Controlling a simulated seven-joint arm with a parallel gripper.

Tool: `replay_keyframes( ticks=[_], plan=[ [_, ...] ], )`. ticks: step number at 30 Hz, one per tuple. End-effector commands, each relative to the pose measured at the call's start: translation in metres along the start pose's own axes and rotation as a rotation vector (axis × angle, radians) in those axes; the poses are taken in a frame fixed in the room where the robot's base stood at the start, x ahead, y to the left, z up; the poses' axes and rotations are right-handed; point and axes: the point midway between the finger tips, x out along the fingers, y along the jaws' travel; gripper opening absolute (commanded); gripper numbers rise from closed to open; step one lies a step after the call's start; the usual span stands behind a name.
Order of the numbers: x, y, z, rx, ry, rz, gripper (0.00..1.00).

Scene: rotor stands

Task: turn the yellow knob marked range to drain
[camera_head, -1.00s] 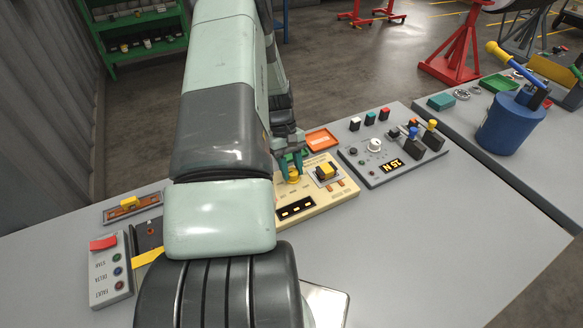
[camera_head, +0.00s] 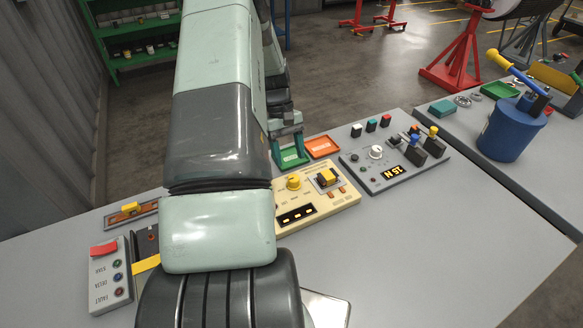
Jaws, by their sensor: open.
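The yellow knob (camera_head: 294,182) stands on the cream panel (camera_head: 345,200), left of a square yellow switch (camera_head: 327,177). The lettering on the panel is too small to read, so I cannot tell the range and drain marks. My gripper (camera_head: 289,158) is above and behind the knob, pointing down, with its teal fingers apart and empty. It does not touch the knob. My arm hides the left part of the cream panel.
A grey panel (camera_head: 385,182) with a display and several knobs and levers stands to the right. A green tray (camera_head: 291,160) and an orange tray (camera_head: 323,147) lie behind. A red-switch box (camera_head: 104,250) is at left. The front right of the table is clear.

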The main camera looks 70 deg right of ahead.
Motion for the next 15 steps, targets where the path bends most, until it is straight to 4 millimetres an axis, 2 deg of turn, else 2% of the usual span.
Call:
replay_keyframes(
  ticks=[3, 6, 15],
  plan=[
    [-0.021, 0.000, -0.001, 0.000, 0.003, 0.001, 0.61],
    [-0.032, 0.000, -0.001, -0.001, 0.001, 0.001, 0.61],
    [-0.040, -0.001, 0.000, -0.001, 0.000, 0.000, 0.61]
  ],
)
